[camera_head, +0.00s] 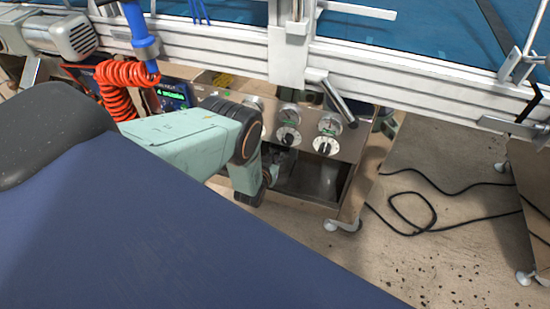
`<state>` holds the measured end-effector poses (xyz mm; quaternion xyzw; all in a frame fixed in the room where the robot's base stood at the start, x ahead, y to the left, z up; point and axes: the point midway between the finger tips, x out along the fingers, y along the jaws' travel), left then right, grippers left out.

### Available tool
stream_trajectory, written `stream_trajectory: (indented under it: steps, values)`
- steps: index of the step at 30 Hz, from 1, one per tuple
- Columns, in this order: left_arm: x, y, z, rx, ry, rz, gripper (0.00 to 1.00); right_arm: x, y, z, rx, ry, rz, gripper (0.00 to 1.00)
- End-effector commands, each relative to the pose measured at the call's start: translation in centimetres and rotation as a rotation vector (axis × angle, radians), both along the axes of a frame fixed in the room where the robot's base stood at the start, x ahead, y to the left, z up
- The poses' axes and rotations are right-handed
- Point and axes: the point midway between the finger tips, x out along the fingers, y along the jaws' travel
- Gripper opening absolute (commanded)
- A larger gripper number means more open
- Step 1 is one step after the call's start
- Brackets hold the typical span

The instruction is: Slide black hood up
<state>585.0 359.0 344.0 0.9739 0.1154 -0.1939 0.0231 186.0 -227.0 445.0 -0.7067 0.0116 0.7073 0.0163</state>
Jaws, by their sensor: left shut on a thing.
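My left arm, pale green, comes in from the left and bends down in front of the steel control box. My left gripper (277,168) is small and dark, at the upper left of the box's dark opening. It is shut on a dark part there, which appears to be the black hood. The fingertips and the hood's outline blend into the shadow, so I cannot make out the grip or how far up the hood stands. My right gripper is not in view.
Several gauges and knobs (289,136) sit on the steel panel just above the gripper. A white rail (400,78) crosses above the box. A red coiled hose (122,82) hangs at left. A black cable (440,224) lies on the open floor at right.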

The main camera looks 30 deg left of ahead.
Motion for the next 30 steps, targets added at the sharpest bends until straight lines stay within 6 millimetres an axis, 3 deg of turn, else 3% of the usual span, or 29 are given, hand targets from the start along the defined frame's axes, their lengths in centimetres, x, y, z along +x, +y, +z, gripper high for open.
stream_trajectory:
  steps: [16, 29, 30]
  values:
    - [0.0, 0.0, 6.8, 0.001, 0.001, 0.0, 0.0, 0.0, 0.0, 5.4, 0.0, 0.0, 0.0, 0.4]
    - [0.0, 0.0, 7.4, 0.001, -0.003, 0.0, 0.0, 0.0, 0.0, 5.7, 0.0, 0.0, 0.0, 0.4]
    - [0.0, 0.0, 7.3, 0.001, -0.003, 0.0, 0.26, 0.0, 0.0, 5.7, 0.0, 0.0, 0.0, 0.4]
